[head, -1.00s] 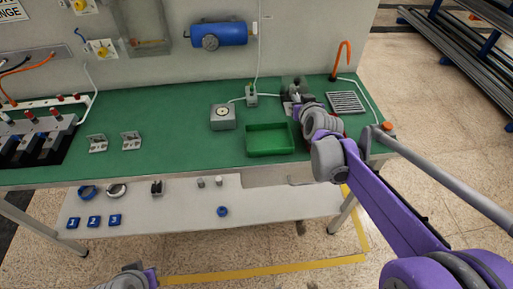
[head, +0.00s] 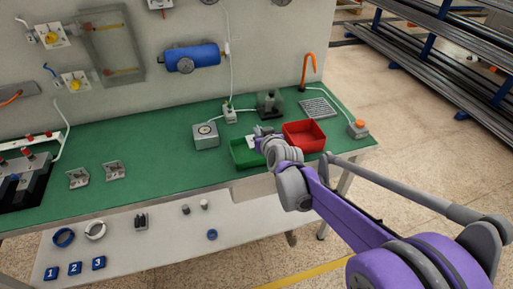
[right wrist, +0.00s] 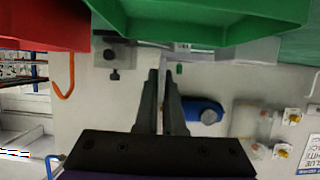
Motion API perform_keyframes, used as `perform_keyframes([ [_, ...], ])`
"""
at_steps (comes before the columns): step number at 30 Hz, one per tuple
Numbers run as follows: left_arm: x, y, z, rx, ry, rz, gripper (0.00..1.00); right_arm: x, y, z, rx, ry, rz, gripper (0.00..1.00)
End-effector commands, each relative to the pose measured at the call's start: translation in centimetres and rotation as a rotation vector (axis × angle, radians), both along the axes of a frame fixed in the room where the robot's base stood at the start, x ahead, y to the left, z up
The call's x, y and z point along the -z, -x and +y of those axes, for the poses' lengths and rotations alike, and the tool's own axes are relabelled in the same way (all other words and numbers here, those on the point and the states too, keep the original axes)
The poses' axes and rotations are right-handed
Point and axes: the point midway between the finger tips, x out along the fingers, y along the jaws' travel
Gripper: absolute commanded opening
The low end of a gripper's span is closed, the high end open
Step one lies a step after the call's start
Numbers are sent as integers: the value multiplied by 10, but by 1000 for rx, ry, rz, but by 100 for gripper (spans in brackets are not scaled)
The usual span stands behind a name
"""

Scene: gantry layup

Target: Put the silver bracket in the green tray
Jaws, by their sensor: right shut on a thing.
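The green tray (head: 243,155) stands near the front edge of the green bench, left of a red tray. It also shows at the top of the right wrist view (right wrist: 205,22). My right gripper (head: 260,134) is over the green tray's right part. A small pale silver piece (head: 250,142), seemingly the silver bracket, shows at its fingertips; its shape is mostly hidden. In the right wrist view the fingers (right wrist: 165,85) are close together and the held part is hard to make out. My left gripper is out of view.
The red tray (head: 304,136) adjoins the green tray's right side. A grey dial box (head: 205,136) and a dark fixture (head: 270,103) stand behind. Two metal brackets (head: 78,178) (head: 114,170) stand at the left. The bench between them and the green tray is clear.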

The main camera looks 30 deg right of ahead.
Motion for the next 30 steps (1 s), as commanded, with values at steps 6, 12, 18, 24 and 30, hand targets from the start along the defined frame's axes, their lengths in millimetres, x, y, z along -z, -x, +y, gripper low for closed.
perform_keyframes([
  [6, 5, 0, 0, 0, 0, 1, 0, 20, 0, 0, 0, 0, 0, 0],
  [12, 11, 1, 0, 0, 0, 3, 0, 48, 0, 0, 0, 1, 0, 0],
  [18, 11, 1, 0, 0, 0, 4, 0, 52, 0, 0, 0, 0, 0, 0],
  [24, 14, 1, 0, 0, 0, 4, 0, 56, 0, 0, 0, 0, 0, 0],
  [30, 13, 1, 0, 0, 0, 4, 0, 55, 0, 0, 0, 0, 0, 36],
])
